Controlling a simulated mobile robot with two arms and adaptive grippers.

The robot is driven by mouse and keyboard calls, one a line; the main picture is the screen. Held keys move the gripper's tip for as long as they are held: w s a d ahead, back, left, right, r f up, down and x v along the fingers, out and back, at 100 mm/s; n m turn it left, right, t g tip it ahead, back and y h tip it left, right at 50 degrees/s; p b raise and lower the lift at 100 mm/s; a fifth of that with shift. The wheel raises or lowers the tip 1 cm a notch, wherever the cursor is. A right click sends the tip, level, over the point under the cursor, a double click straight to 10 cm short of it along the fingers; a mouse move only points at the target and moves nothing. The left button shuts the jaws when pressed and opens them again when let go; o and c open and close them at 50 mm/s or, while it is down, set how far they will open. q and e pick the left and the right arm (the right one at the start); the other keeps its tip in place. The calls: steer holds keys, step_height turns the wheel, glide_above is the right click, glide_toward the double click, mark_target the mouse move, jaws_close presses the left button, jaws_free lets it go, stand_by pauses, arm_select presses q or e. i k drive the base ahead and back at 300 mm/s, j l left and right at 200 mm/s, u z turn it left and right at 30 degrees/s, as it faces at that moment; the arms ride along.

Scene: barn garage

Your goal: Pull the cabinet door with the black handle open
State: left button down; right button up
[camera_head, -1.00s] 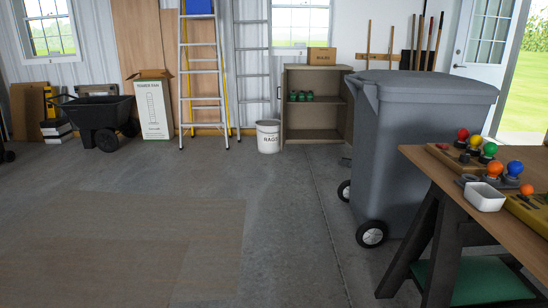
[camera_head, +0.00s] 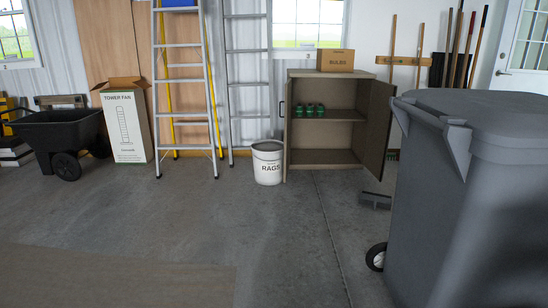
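The grey-brown cabinet (camera_head: 328,75) stands against the far wall, with its front open and its inner shelf in view. A door panel (camera_head: 376,130) on its right side stands swung out toward me. A small dark handle (camera_head: 282,109) shows at the cabinet's left edge; I cannot tell whether a second door carries it edge-on. Several green items (camera_head: 310,109) sit on the shelf; the lower compartment looks empty. Neither of my grippers is in view.
A white RAGS bucket (camera_head: 268,165) stands just left of the cabinet's front. A large grey bin (camera_head: 470,190) blocks the right foreground. A dark object (camera_head: 375,200) lies on the floor by the open door. Ladders (camera_head: 185,90) lean at left. The middle floor is clear.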

mark_target(285, 130)
steer(key=i, duration=2.35)
